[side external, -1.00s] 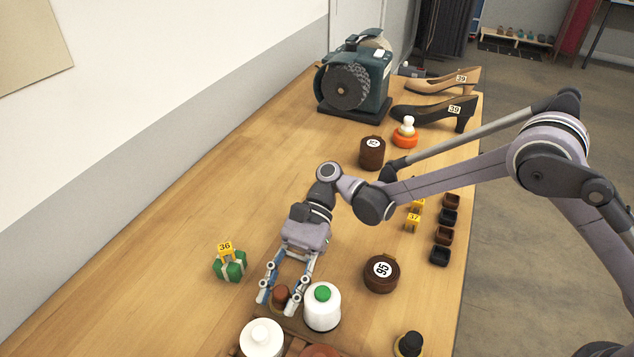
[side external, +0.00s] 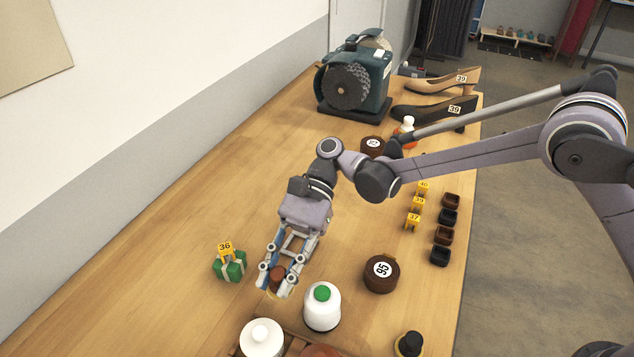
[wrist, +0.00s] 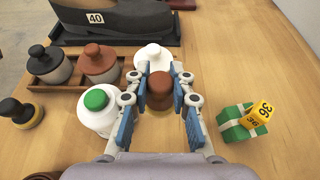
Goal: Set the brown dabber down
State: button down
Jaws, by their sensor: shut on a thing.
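The brown dabber (side external: 277,277) is held between the fingers of my gripper (side external: 276,283), which is shut on it. It is roughly upright, and part of its pale base shows below the fingers. In the wrist view the brown dabber (wrist: 159,88) sits between the two blue-padded fingertips of my gripper (wrist: 160,92). It is apart from the white bottle with a green cap (side external: 322,307), which stands just right of it in the side view. It appears to be a little above the table, but the gap is hard to judge.
A tray (wrist: 40,87) holds several lidded pots beyond the white bottle. A green box (side external: 230,265) tagged 36 stands left of my gripper. A brown tin (side external: 381,274) and a black dabber (side external: 409,344) stand to the right. Bare table (side external: 190,225) lies behind the green box.

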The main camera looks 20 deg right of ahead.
jog(key=shift+m+t, duration=0.3)
jog(key=r, duration=0.2)
jog(key=w+r, duration=0.1)
jog(key=r, duration=0.1)
jog(key=shift+w+d+r, duration=0.1)
jog(key=shift+d+r, duration=0.05)
jog(key=shift+r, duration=0.05)
jog(key=w+d+m+t+y, duration=0.1)
jog(key=w+d+m+t, duration=0.55)
jog(key=w, duration=0.65)
jog(key=w+d+m+t+y, duration=0.2)
jog(key=w+d+m+t, duration=0.5)
jog(key=w, duration=0.6)
jog(key=shift+n+t, duration=0.25)
jog(key=shift+n, duration=0.1)
jog(key=a+f, duration=0.1)
jog(key=a, duration=0.2)
jog(key=a+f, duration=0.2)
jog(key=a, duration=0.1)
jog(key=a+f, duration=0.2)
jog(key=a, duration=0.1)
jog(key=shift+s+a+f, duration=0.15)
jog(key=shift+a+f, duration=0.05)
jog(key=shift+f, duration=0.05)
jog(key=shift+a+f, duration=0.1)
jog(key=shift+f, duration=1.9)
jog(key=shift+f, duration=0.2)
jog(key=c, duration=1.2)
grip_release()
jog(key=shift+o, duration=0.2)
